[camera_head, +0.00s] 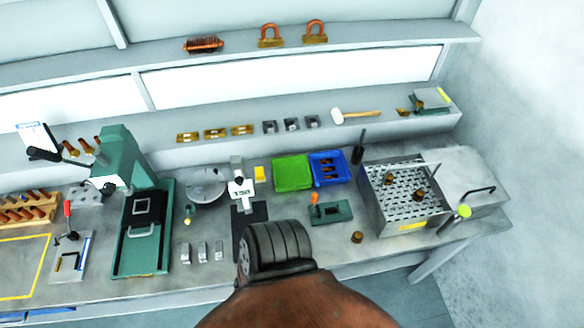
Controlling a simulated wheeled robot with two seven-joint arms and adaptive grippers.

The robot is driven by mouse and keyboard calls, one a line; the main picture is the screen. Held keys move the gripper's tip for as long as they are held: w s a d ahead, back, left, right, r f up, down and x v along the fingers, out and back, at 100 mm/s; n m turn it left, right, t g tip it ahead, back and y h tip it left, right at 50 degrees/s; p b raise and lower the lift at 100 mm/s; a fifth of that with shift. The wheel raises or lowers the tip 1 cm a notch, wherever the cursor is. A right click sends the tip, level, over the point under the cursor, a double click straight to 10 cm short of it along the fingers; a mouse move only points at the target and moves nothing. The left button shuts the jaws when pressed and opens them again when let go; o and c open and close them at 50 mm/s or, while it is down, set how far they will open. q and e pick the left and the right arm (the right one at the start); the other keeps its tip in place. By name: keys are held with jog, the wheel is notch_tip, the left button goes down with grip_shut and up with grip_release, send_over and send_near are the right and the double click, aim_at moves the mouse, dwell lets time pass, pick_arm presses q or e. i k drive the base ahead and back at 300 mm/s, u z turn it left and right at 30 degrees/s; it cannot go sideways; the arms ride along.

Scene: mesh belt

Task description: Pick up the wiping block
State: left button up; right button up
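I cannot tell for sure which thing is the wiping block. A small yellow block (259,173) lies on the bench between the white-headed stand (241,184) and the green tray; it is too small to identify. Nothing holds it. Neither of my grippers shows in the head view. A brown rounded part with a dark ribbed piece comes up from the bottom middle and hides the bench's front edge there.
A green press (127,165) stands at the left. A green tray (292,174), a blue tray (343,165) and a perforated metal basket (371,200) stand to the right. A mallet (356,116) lies on the raised ledge. Padlocks (315,34) stand on the upper shelf.

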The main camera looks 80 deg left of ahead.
aim_at(259, 173)
jog(key=i, duration=0.3)
jog(key=u, duration=2.6)
